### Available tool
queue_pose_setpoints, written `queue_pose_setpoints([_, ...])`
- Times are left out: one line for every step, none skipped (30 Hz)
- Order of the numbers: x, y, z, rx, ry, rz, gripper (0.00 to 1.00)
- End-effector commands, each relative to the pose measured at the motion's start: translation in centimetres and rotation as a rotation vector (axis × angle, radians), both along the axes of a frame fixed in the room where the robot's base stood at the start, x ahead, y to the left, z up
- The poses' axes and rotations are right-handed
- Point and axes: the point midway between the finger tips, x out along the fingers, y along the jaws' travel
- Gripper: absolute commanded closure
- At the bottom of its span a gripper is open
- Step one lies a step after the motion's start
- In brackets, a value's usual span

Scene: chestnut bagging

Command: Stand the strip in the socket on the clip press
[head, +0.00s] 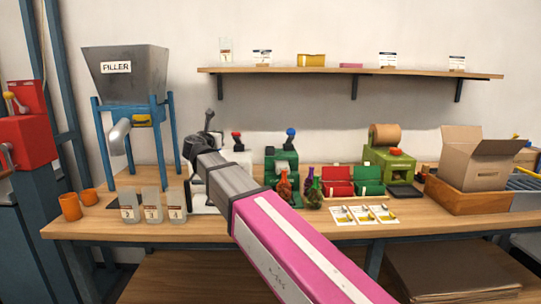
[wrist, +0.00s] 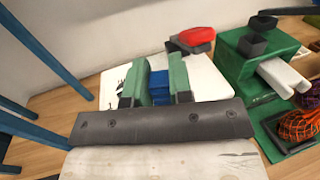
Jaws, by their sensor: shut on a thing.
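My gripper (wrist: 164,78) shows in the wrist view with its two green fingers closed on a small blue piece, which I take as the strip (wrist: 159,88). The strip stands between the fingers above a white machine surface (wrist: 209,78). Whether it touches that surface I cannot tell. In the head view my arm hides the gripper and the strip. A white press with a red knob (head: 237,147) stands behind my arm, partly covered. I take it as the clip press, but no label is readable. The socket is not clearly visible.
A green press (head: 284,165) stands just right of the white one, with netted bags (head: 284,186) in front. Clear jars (head: 152,205) stand to the left, below the filler (head: 130,80). Red and green bins (head: 338,181) and cards (head: 363,213) lie further right.

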Motion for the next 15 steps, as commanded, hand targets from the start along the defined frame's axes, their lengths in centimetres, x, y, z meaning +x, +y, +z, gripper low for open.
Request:
queue_pose_setpoints([0.2, -2.9, 1.3, 0.003, -0.003, -0.028, 1.0])
queue_pose_setpoints([0.3, -4.2, 2.0, 0.002, -0.004, -0.041, 1.0])
queue_pose_setpoints([0.5, -5.9, 2.7, 0.002, -0.003, -0.058, 1.0])
queue_pose_setpoints([0.5, -7.0, 3.3, 0.002, -0.003, -0.069, 1.0])
queue_pose_setpoints([0.6, -8.2, 3.9, 0.001, -0.003, -0.08, 1.0])
queue_pose_setpoints([0.6, -9.4, 4.4, 0.001, -0.002, -0.092, 1.0])
queue_pose_setpoints([0.6, -10.3, 4.9, 0.0, -0.002, -0.101, 1.0])
queue_pose_setpoints([0.6, -11.1, 5.2, 0.001, -0.002, -0.109, 1.0])
queue_pose_setpoints([0.6, -11.9, 5.7, 0.0, -0.002, -0.117, 1.0])
queue_pose_setpoints([0.6, -12.5, 5.9, -0.001, -0.002, -0.122, 1.0])
queue_pose_setpoints([0.6, -13.0, 6.1, -0.002, -0.001, -0.127, 1.0])
queue_pose_setpoints([0.6, -13.4, 6.3, -0.002, -0.001, -0.131, 1.0])
queue_pose_setpoints([0.7, -13.7, 6.4, -0.001, 0.0, -0.133, 1.0])
queue_pose_setpoints([0.8, -13.9, 6.4, -0.001, 0.0, -0.135, 1.0])
queue_pose_setpoints([1.0, -14.2, 6.3, -0.001, 0.0, -0.137, 1.0])
